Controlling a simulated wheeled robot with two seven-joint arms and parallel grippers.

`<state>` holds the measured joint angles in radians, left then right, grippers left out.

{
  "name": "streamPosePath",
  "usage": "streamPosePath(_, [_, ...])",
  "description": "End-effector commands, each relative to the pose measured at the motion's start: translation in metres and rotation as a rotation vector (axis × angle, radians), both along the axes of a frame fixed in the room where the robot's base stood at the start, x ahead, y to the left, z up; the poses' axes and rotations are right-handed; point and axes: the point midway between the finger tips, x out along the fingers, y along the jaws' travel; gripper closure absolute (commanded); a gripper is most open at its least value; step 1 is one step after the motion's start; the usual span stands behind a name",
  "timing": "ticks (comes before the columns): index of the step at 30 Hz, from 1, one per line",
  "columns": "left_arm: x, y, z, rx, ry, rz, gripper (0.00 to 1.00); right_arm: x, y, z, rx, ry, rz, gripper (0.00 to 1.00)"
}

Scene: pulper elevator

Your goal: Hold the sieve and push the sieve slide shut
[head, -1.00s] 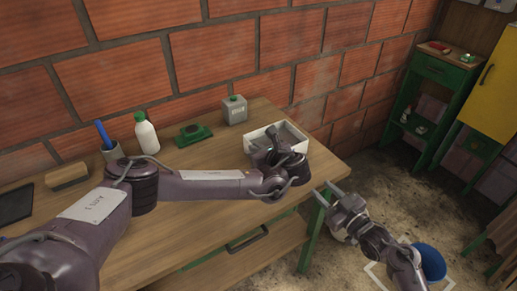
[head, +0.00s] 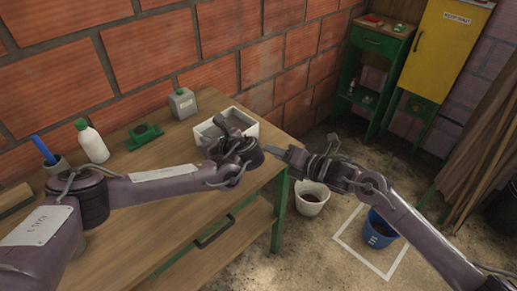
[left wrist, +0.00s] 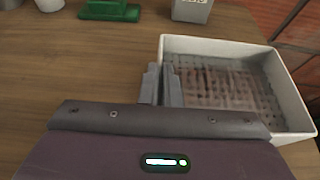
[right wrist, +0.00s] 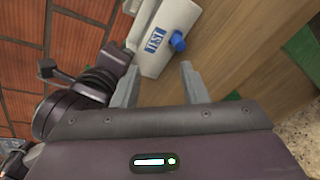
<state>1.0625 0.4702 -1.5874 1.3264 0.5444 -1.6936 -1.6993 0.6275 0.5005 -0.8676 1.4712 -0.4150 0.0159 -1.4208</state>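The sieve (head: 238,108) is a pale, open-topped box with a mesh floor, standing on the right end of the table. My left gripper (head: 220,124) is at its near left side. In the left wrist view my left fingers (left wrist: 162,84) are close together astride the left wall of the sieve (left wrist: 215,44). My right gripper (head: 276,151) is just right of the sieve, apart from it. In the right wrist view its fingers (right wrist: 160,84) are spread and empty, facing the sieve's outer side (right wrist: 150,62), with a blue label and a blue knob (right wrist: 178,41), seemingly the slide's.
The wooden table (head: 165,222) also holds a grey canister (head: 182,103), a green object (head: 144,136) and a white bottle (head: 92,143). A white bucket (head: 311,199) and a blue bucket (head: 379,229) stand on the floor to the right. A brick wall is behind the table.

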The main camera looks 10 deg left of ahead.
Motion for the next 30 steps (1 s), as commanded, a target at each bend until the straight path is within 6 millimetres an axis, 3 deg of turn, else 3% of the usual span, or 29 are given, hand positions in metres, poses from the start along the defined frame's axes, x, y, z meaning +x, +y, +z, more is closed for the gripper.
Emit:
streamPosePath(7, [-0.002,-0.001,-0.003,0.002,0.005,-0.003,1.0,-0.007,-0.016,0.001,-0.43,-0.464,0.157,0.61])
streamPosePath(16, [-0.002,-0.002,-0.004,0.001,0.006,-0.005,1.0,-0.01,-0.024,-0.003,-0.64,-0.685,0.249,0.61])
streamPosePath(20, [-0.002,-0.002,-0.004,0.002,0.007,-0.005,1.0,-0.003,-0.015,-0.008,-0.645,-0.693,0.253,0.61])
streamPosePath(30, [-0.002,-0.002,-0.005,0.002,0.008,-0.006,1.0,0.034,0.034,-0.032,-0.643,-0.689,0.252,0.61])
